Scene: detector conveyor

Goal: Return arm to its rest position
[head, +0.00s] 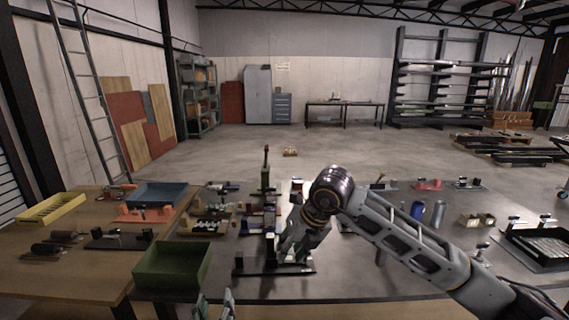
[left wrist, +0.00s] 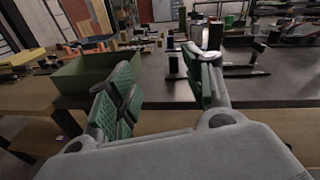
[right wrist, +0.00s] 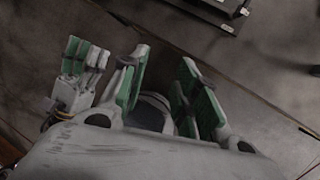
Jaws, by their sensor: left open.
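My right arm (head: 410,245) comes in from the right and reaches to the middle of the table in the head view. My right gripper (head: 290,245) points down over a dark flat fixture (head: 248,271) there; contact cannot be told. In the right wrist view its green-padded fingers (right wrist: 160,85) stand apart, with no clear object held. My left gripper (head: 215,304) shows only by its fingertips at the bottom edge of the head view, in front of the table. In the left wrist view its fingers (left wrist: 160,85) are spread and empty.
A green open bin (head: 172,265) stands at the table's front edge, left of my left gripper. A blue tray (head: 157,195) and a yellow tray (head: 50,208) lie farther left. Open floor lies behind.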

